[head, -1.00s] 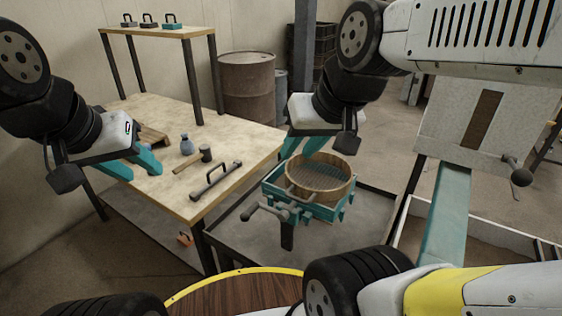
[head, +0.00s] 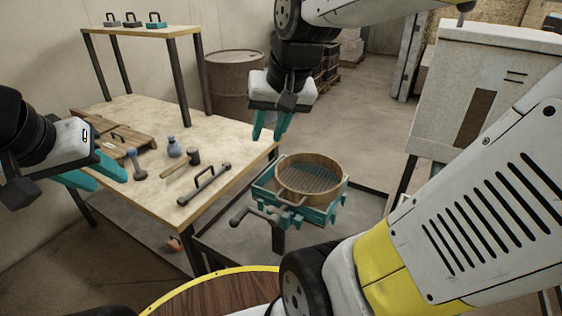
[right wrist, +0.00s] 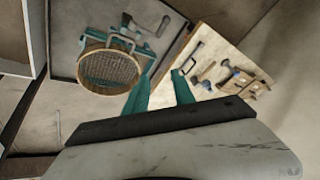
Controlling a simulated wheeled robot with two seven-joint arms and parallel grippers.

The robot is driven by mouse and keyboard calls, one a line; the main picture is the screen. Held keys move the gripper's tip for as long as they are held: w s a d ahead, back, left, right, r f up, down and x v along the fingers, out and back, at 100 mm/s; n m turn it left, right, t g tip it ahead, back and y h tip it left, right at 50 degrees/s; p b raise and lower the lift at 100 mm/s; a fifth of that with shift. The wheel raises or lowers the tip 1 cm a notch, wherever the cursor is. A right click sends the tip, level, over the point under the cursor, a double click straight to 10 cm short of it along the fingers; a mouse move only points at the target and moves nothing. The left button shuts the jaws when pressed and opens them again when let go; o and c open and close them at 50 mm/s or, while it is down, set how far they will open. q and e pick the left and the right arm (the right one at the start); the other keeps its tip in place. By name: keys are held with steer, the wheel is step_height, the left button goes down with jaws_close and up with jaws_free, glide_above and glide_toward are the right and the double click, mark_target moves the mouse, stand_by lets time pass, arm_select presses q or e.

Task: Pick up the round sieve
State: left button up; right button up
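The round sieve (head: 312,181) has a wooden rim and a mesh floor. It rests in a teal frame (head: 335,206) on a stand to the right of the table. It also shows at the upper left in the right wrist view (right wrist: 110,68). My right gripper (head: 270,134) is open and empty, above and behind the sieve near the table's right edge. Its two teal fingers (right wrist: 160,95) point toward the scene in the right wrist view. My left gripper (head: 112,180) is at the left, over the table's left side, with its fingers apart and nothing seen between them.
A raised shelf (head: 160,32) carries handled blocks. A rusty barrel (head: 235,85) stands behind. A grey cabinet (head: 470,90) stands at the right.

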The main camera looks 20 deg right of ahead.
steer(key=w+d+f+m+g+h, duration=0.1)
steer(key=w+d+f+m+g, duration=0.3)
steer(key=w, duration=0.7)
steer(key=m, duration=0.4)
glide_above(280, 163)
steer(key=shift+g, duration=0.4)
step_height(280, 163, down, 10)
steer(key=shift+a+f, duration=0.1)
steer(key=shift+f, duration=0.15)
steer(key=shift+w+f, duration=0.15)
steer(key=shift+f, duration=0.15)
steer(key=f, duration=0.7)
steer(key=shift+d+f, duration=0.2)
steer(key=shift+f, duration=0.2)
steer(key=shift+c, duration=0.4)
jaws_close()
